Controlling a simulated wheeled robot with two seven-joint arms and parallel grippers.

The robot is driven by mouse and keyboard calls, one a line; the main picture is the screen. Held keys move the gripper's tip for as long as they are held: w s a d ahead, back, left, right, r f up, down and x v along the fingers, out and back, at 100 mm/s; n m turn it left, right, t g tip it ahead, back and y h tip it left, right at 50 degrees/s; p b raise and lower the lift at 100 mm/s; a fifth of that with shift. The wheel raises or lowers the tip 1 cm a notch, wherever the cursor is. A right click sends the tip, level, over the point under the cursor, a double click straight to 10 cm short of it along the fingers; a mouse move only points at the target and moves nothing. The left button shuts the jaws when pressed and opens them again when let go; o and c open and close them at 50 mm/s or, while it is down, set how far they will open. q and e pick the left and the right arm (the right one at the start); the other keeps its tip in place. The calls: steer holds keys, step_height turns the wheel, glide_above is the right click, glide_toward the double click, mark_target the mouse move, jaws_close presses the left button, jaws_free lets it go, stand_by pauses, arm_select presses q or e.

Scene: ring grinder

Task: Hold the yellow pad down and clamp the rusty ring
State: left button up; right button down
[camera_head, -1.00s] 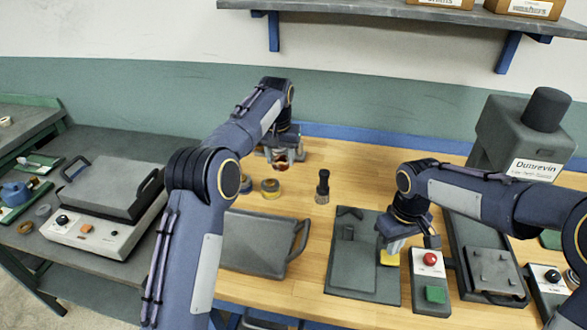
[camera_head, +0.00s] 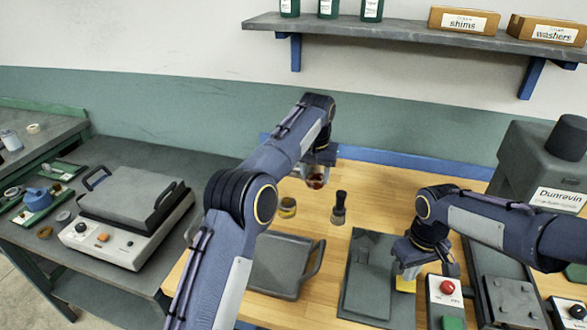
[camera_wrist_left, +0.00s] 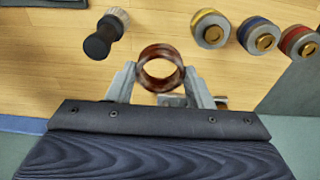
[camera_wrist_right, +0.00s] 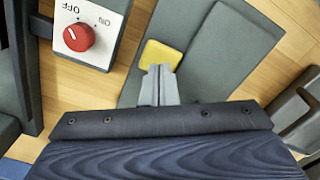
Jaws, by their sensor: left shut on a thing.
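The rusty ring (camera_wrist_left: 161,68) is a reddish-brown band between the fingers of my left gripper (camera_wrist_left: 160,85), which is shut on it. In the head view the ring (camera_head: 317,182) hangs from my left gripper (camera_head: 318,168) over the back of the wooden table, near a dark-handled brush. The yellow pad (camera_wrist_right: 160,55) sits on the grey plate (camera_wrist_right: 222,65). My right gripper (camera_wrist_right: 159,82) has its fingers together at the pad's edge. In the head view the pad (camera_head: 405,285) shows below my right gripper (camera_head: 408,270). I cannot tell how firmly they touch.
The brush (camera_head: 339,207) stands upright on the table. Several banded rolls, one yellow (camera_wrist_left: 210,28), stand near the ring. A grey lidded case (camera_head: 278,265) lies left of the plate. A red-knobbed switch box (camera_wrist_right: 88,35) stands beside the plate.

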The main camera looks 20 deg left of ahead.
arm_select(q)
steer(key=s+d+f, duration=0.1)
steer(key=s+d, duration=0.2)
steer(key=d, duration=0.2)
steer(key=s+d+f+m, duration=0.1)
steer(key=s+d+f, duration=0.1)
steer(key=d, duration=0.4)
steer(key=s+d+f+m, duration=0.1)
steer(key=s+d+f, duration=0.1)
steer(key=d, duration=0.3)
steer(key=shift+s+d, duration=0.25)
steer(key=shift+s, duration=0.65)
arm_select(e)
steer(key=shift+f, duration=0.1)
steer(key=shift+f, duration=1.55)
arm_select(q)
steer(key=shift+f, duration=1.15)
steer(key=shift+f, duration=1.75)
